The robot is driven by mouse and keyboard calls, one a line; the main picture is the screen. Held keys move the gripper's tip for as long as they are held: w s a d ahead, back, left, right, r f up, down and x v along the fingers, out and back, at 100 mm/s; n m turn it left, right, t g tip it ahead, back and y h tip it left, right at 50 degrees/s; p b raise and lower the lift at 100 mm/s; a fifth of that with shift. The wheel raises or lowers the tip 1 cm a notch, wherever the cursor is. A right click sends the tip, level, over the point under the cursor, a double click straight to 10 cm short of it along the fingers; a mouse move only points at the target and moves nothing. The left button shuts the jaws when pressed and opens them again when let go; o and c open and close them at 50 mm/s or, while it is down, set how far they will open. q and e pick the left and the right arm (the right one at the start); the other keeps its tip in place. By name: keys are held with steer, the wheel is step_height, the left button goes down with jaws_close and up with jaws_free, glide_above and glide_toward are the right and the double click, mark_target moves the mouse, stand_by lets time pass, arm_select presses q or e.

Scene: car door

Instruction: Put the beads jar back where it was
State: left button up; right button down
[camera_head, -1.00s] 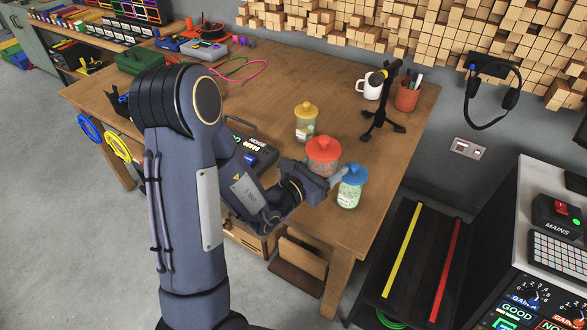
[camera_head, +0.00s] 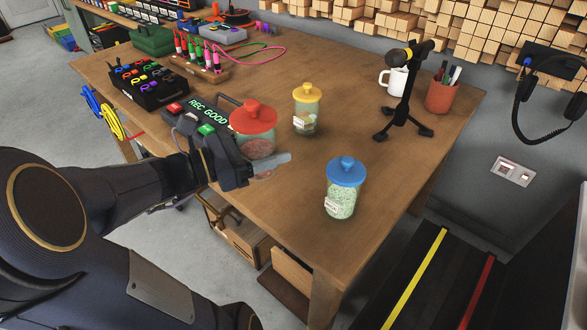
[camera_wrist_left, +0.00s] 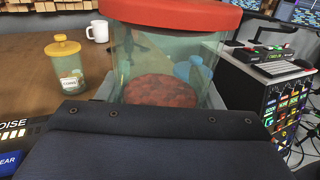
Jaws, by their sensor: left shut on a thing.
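A glass jar with a red lid (camera_head: 254,117) and reddish-brown contents is in my left gripper (camera_head: 262,166), whose fingers close around its lower part. It fills the top middle of the left wrist view (camera_wrist_left: 170,50), its base hidden by the gripper; I cannot tell its exact height over the table. A yellow-lidded jar (camera_head: 306,110) stands to its right, slightly farther back, and shows at left in the wrist view (camera_wrist_left: 66,66). A blue-lidded jar (camera_head: 343,190) with pale green contents stands nearer the table's right front edge. My right gripper is not in view.
The wooden table (camera_head: 400,165) has bare room between the jars and the microphone stand (camera_head: 402,100). A white mug (camera_head: 393,80) and pen pot (camera_head: 441,96) stand behind. A button box reading REC GOOD (camera_head: 200,120) lies left of the red-lidded jar.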

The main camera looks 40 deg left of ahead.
arm_select(q)
steer(key=w+a+f+b, duration=0.1)
steer(key=w+f, duration=0.1)
steer(key=w, duration=0.1)
steer(key=w+a+f+b, duration=0.1)
steer(key=w+f, duration=0.2)
steer(key=w, duration=0.1)
steer(key=w+a+f+b, duration=0.1)
steer(key=w+f, duration=0.2)
steer(key=w, duration=0.1)
steer(key=shift+a+f, duration=0.15)
steer(key=shift+a, duration=0.1)
steer(key=shift+w+f+b, duration=0.15)
steer(key=shift+f+b, duration=0.1)
steer(key=shift+b, duration=0.15)
steer(key=shift+w+a+f+b, duration=0.15)
steer(key=shift+f+b, duration=0.35)
steer(key=shift+f, duration=1.1)
steer(key=shift+f, duration=0.15)
steer(key=shift+f, duration=0.15)
steer(key=o, duration=1.4)
